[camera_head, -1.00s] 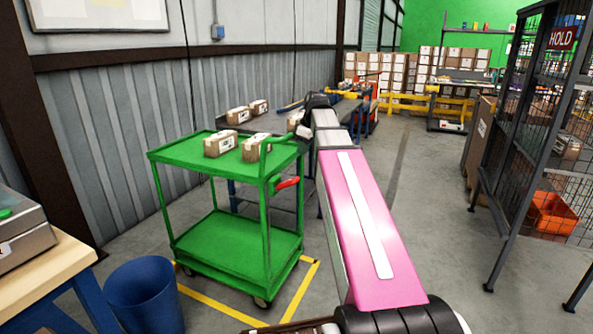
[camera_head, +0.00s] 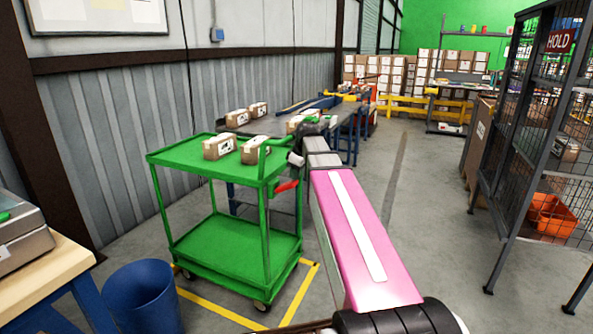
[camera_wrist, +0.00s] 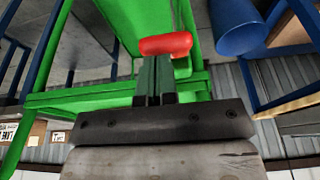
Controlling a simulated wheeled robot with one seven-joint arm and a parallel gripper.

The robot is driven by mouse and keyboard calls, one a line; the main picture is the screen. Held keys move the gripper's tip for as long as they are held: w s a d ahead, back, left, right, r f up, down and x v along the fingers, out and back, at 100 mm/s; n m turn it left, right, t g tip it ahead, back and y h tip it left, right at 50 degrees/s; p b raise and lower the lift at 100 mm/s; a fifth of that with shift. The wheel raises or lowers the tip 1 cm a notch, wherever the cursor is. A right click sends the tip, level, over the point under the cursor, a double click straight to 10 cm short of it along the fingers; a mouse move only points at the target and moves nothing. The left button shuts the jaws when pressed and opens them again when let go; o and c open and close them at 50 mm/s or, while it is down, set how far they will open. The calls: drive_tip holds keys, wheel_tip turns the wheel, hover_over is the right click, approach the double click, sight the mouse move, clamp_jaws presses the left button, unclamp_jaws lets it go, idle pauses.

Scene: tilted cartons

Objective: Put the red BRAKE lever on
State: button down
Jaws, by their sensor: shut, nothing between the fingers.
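In the head view my pink arm reaches toward the cart's right end, and the fingers cannot be made out there.
Cartons (camera_head: 219,146) lie on the cart's top shelf. A blue bin (camera_head: 143,296) stands beside the cart at the front left, near a wooden table (camera_head: 50,268). A dark bench with cartons is behind the cart. A wire cage (camera_head: 530,120) stands at right; the floor between is open.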

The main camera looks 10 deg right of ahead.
drive_tip(key=shift+d+f, duration=0.1)
drive_tip(key=shift+f, duration=0.05)
idle(0.3)
drive_tip(key=shift+s+d+f+t+y, duration=0.55)
drive_tip(key=shift+f+t+y, duration=0.2)
drive_tip(key=shift+y, duration=0.15)
wheel_tip(320, 180, down, 9)
drive_tip(key=d+t+y, duration=0.1)
drive_tip(key=t+y, duration=0.2)
drive_tip(key=y, duration=0.1)
drive_tip(key=shift+s+d, duration=0.2)
drive_tip(key=shift+s, duration=0.2)
drive_tip(key=shift+f, duration=0.1)
drive_tip(key=shift+s, duration=0.1)
